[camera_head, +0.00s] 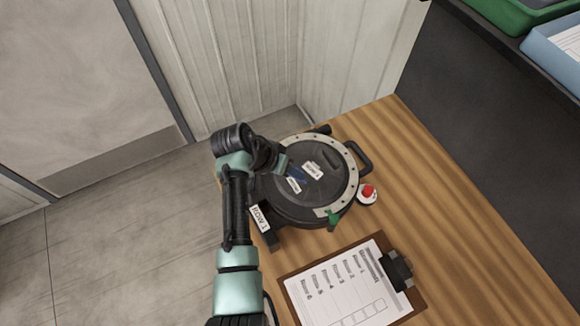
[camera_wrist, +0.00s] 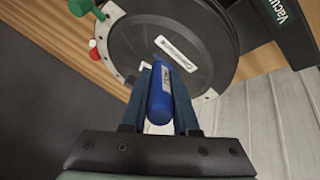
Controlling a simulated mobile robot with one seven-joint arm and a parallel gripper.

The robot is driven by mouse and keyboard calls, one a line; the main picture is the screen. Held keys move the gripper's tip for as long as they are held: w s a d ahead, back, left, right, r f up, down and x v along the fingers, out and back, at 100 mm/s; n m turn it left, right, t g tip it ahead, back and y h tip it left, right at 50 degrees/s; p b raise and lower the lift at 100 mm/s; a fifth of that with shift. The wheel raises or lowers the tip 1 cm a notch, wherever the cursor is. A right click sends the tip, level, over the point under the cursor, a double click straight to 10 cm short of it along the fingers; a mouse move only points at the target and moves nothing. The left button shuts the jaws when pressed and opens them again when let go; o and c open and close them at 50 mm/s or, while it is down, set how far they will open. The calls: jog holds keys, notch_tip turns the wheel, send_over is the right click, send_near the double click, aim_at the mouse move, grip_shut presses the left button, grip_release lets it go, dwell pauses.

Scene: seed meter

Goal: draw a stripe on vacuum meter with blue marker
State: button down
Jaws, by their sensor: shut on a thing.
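The vacuum meter (camera_head: 325,205) is a round black disc housing with a pale bolted rim, lying on the wooden table. White labels sit on its face, and it also shows in the wrist view (camera_wrist: 210,40). My gripper (camera_head: 291,168) is over the left part of the disc. In the wrist view my gripper (camera_wrist: 162,72) is shut on the blue marker (camera_wrist: 160,95), which lies between the two fingers with one end toward the wrist camera. I see no clear stripe.
A red button on a white base (camera_head: 368,193) and a green lever (camera_head: 333,215) are at the meter's right and front. A clipboard (camera_head: 290,276) lies in front. A "ROW 1" plate (camera_head: 260,218) is at the left. The table's right part is clear.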

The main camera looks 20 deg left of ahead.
jog(key=shift+s+d+p, duration=0.3)
jog(key=shift+d+p, duration=0.25)
jog(key=shift+p, duration=0.1)
dwell(0.7)
jog(key=shift+r, duration=0.15)
notch_tip(320, 180, up, 6)
jog(key=p, duration=0.5)
